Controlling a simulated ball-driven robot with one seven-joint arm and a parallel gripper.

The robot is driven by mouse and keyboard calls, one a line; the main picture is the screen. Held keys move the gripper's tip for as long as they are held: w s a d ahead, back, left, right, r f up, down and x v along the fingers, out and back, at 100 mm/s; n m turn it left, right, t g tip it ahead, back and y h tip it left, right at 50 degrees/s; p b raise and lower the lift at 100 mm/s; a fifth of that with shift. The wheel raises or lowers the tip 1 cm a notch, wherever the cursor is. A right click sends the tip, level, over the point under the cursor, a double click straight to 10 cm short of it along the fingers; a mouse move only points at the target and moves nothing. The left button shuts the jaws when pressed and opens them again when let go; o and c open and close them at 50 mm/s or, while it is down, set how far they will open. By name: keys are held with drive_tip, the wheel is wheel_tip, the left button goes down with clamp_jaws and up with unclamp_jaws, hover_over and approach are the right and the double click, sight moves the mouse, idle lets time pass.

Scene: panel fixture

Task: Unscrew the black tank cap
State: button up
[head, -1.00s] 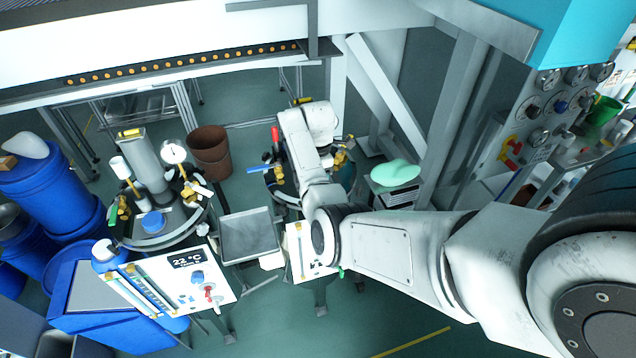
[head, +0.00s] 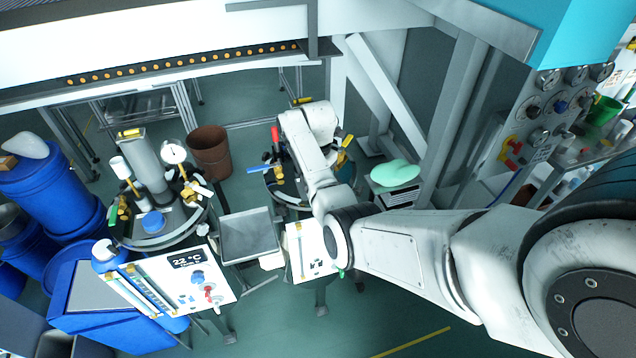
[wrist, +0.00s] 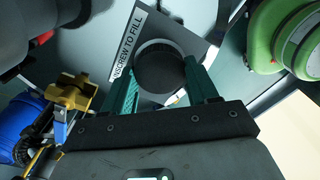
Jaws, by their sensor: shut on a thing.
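The black tank cap (wrist: 160,70) is round and sits on the grey tank top beside a label (wrist: 128,42) that reads "SCREW TO FILL" in part. In the wrist view my gripper (wrist: 163,88) has its green fingers on either side of the cap, shut on it. In the head view the cap and my fingertips are hidden behind my own arm, over the right-hand tank (head: 285,185).
A brass valve fitting (wrist: 72,92) and a blue part (wrist: 20,128) stand left of my fingers. A green round object (wrist: 285,38) is close on the right. A grey tray (head: 248,236) lies between the two tanks, with a blue-capped tank (head: 153,222) on the left.

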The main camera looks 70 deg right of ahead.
drive_tip(key=shift+f+n, duration=0.1)
drive_tip(key=shift+n, duration=0.2)
drive_tip(key=n, duration=0.3)
drive_tip(key=shift+a, duration=0.1)
drive_tip(key=o, duration=1)
drive_tip(key=shift+c, duration=0.2)
